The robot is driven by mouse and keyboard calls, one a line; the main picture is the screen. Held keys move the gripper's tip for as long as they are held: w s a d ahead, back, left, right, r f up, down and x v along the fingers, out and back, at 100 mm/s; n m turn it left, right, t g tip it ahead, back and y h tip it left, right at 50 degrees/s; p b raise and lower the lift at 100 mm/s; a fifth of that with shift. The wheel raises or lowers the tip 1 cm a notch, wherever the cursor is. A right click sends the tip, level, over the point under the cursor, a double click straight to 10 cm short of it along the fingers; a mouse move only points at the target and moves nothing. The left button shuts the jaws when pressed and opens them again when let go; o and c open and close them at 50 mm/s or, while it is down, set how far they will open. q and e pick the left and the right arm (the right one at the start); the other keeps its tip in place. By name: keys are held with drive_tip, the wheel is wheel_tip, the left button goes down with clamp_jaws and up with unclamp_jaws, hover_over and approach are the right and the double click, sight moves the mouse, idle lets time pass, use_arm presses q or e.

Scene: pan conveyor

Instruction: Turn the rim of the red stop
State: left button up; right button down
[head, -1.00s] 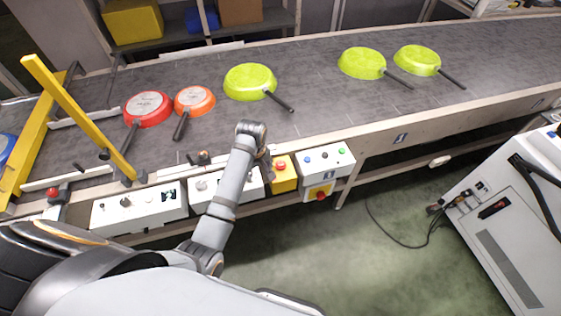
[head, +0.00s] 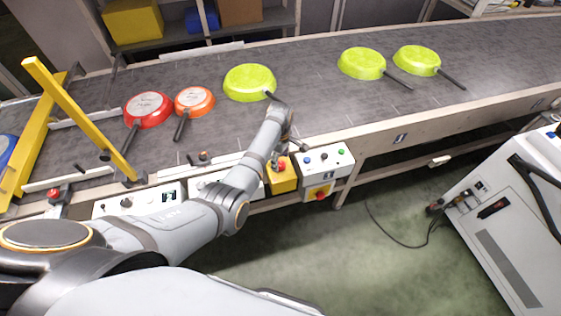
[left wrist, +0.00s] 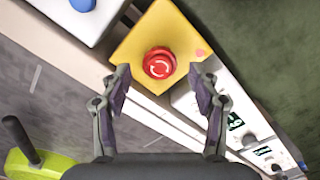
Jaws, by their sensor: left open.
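The red stop (left wrist: 159,63) is a round red mushroom button with white arrows on its face, set on a yellow box (left wrist: 133,48). In the head view the red stop (head: 281,164) sits on top of the yellow box (head: 283,182) at the conveyor's front side. My left gripper (left wrist: 158,80) is open and empty, with its two fingers apart below the button in the left wrist view, one to each side. No contact with the rim shows. In the head view my left gripper (head: 286,149) is small and partly hidden by my arm. My right gripper is not in view.
A white control box (head: 325,160) with coloured buttons stands right of the yellow box; another red button (head: 320,195) is on its front. A lime pan (head: 249,82) lies on the conveyor (head: 300,75) behind my wrist. Red and orange pans lie left, more lime pans right.

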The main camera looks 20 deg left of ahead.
use_arm(q)
drive_tip(key=shift+f, duration=1)
drive_tip(key=c, duration=1.2)
